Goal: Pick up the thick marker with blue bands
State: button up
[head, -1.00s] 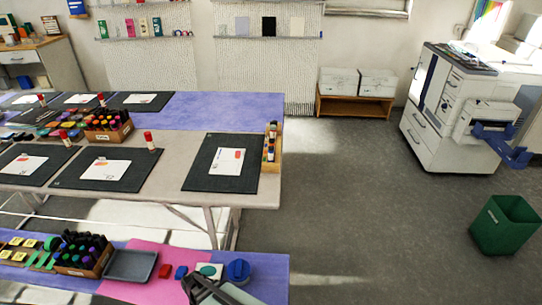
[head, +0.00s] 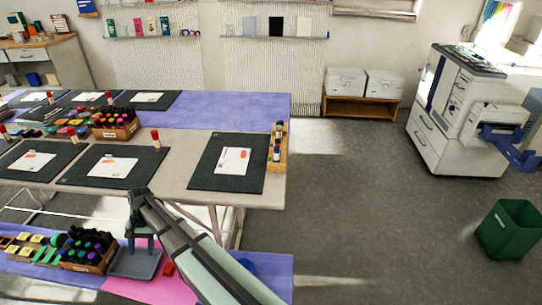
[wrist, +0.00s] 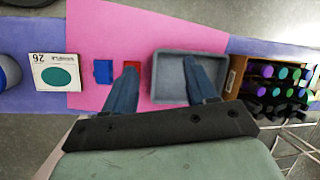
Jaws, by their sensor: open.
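Several dark thick markers with purple, teal, green or blue ends (head: 92,243) stand in a wooden box on the front table. They also show at the right of the wrist view (wrist: 282,76). I cannot tell which one has blue bands. The box rim shows in the wrist view (wrist: 237,76). My gripper (head: 141,246) is open and empty above the grey tray (head: 122,264), to the right of the marker box in the head view. In the wrist view its two blue fingers (wrist: 160,68) point down, one over the tray (wrist: 172,97), the other near a red block (wrist: 131,67).
A pink sheet (wrist: 95,20) lies under the tray, with a blue block (wrist: 103,71) and a teal-dotted card (wrist: 57,74) near it. Another box of markers (head: 116,133) stands on the middle table. Black mats (head: 228,178) lie there too.

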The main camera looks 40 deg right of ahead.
jog(key=w+d+r+t, duration=0.1)
jog(key=w+d+r, duration=0.6)
jog(key=r, duration=0.2)
jog(key=shift+n+t+h, duration=0.5)
jog(key=shift+n, duration=0.1)
jog(key=d+r, duration=0.2)
jog(key=d, duration=0.3)
jog(key=d+r, duration=0.2)
jog(key=d, duration=0.3)
jog(key=w+d+r, duration=0.1)
jog(key=d+r, duration=0.1)
jog(key=d, duration=0.3)
jog(key=shift+d+r, duration=0.25)
jog(key=shift+d, duration=0.15)
jog(key=s+d+r+n+h, duration=0.1)
jog(key=s+d+r, duration=0.15)
jog(key=d, duration=0.65)
jog(key=s+d+r, duration=0.1)
jog(key=d+r, duration=0.3)
jog(key=d, duration=0.4)
notch_tip(320, 180, up, 8)
jog(key=f+n+h, duration=0.1)
jog(key=h, duration=0.1)
send_over(277, 147)
notch_tip(277, 147, down, 7)
jog(key=shift+s+f, duration=0.1)
jog(key=shift+f, duration=2.85)
